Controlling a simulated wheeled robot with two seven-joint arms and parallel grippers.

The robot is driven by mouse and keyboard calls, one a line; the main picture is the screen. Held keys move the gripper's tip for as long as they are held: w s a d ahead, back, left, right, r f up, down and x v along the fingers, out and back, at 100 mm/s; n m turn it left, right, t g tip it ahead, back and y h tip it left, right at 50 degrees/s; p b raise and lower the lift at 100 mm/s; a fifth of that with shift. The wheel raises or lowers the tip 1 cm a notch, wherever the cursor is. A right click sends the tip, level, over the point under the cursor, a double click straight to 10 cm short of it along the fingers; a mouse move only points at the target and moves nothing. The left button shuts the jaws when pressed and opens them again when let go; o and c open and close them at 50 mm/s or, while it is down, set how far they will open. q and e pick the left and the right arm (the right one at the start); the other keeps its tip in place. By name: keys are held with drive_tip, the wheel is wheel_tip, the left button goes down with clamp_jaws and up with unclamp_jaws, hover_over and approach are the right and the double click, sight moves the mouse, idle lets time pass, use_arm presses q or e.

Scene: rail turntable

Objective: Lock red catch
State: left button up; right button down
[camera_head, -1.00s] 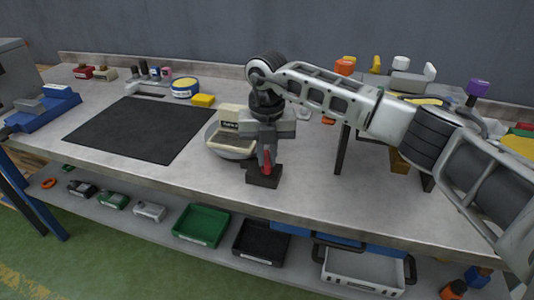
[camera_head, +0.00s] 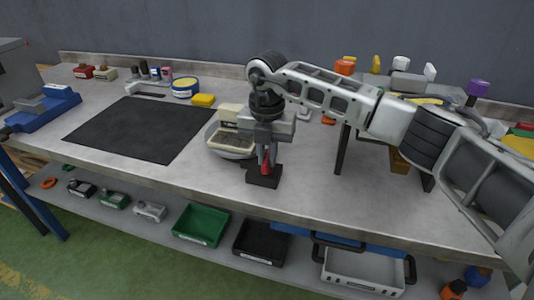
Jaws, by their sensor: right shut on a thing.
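The red catch (camera_head: 266,163) stands on a small black block (camera_head: 264,178) near the front edge of the workbench. My right gripper (camera_head: 267,157) points down over it and is shut on the red catch. The fingers hide part of the catch. A round grey turntable (camera_head: 217,144) with a beige-topped piece (camera_head: 231,113) on it sits just left of and behind the gripper. My left gripper is not in view.
A black mat (camera_head: 140,130) lies on the bench at left, with a blue vise (camera_head: 42,108) beyond it. A dark-legged stand (camera_head: 341,150) is to the right under my arm. A yellow block (camera_head: 203,100) and a round blue-and-yellow tin (camera_head: 185,88) stand behind. Bins, including a green one (camera_head: 202,225), sit on the lower shelf.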

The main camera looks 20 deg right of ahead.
sight(267, 157)
drive_tip(key=c, duration=1.4)
unclamp_jaws()
drive_tip(key=shift+r, duration=0.1)
drive_tip(key=shift+c, duration=0.2)
wheel_tip(267, 157, up, 16)
drive_tip(key=b, duration=0.1)
drive_tip(key=shift+b, duration=0.35)
